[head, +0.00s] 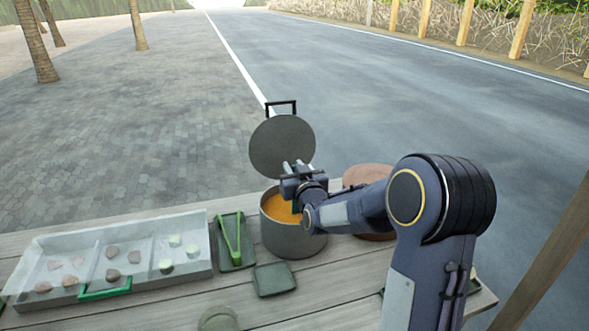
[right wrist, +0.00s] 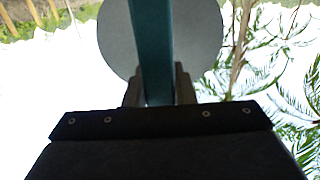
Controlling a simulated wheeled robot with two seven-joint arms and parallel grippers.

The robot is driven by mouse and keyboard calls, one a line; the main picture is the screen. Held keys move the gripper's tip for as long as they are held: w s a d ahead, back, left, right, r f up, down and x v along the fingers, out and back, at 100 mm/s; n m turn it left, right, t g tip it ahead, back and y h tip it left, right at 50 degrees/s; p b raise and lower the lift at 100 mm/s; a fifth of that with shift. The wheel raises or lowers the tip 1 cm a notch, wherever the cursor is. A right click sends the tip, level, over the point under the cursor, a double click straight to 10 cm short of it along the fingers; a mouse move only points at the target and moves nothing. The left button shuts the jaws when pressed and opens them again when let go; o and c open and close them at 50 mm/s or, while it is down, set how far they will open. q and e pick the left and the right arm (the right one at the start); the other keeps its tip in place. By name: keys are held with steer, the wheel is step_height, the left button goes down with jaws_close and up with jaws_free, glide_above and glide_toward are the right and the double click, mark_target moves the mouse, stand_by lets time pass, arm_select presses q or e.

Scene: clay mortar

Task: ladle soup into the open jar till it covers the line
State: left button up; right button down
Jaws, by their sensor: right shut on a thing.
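A grey pot (head: 290,243) of orange soup (head: 279,209) stands on the table. Its round grey lid (head: 282,147) stands upright behind the opening. My right gripper (head: 296,168) is above the pot's right side, in front of the lid. In the right wrist view my right gripper (right wrist: 159,88) is shut on a teal bar, seemingly the ladle's handle (right wrist: 153,45), with the grey lid (right wrist: 193,40) behind. The ladle's bowl is hidden. I cannot clearly make out the open jar; a grey-green round thing (head: 218,319) is cut off at the bottom edge. My left gripper is not in view.
A clear compartmented tray (head: 190,219) with brown and pale green pieces and a green handle is at left. Green tongs (head: 231,240) lie on a dark green tray (head: 249,257). A dark green square dish (head: 274,280) lies in front of the pot. A brown round thing (head: 367,174) is partly behind my arm.

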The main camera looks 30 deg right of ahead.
steer(key=shift+r, duration=0.1)
stand_by(0.4)
step_height(320, 180, up, 11)
steer(key=p, duration=0.6)
steer(key=shift+f, duration=0.2)
stand_by(0.5)
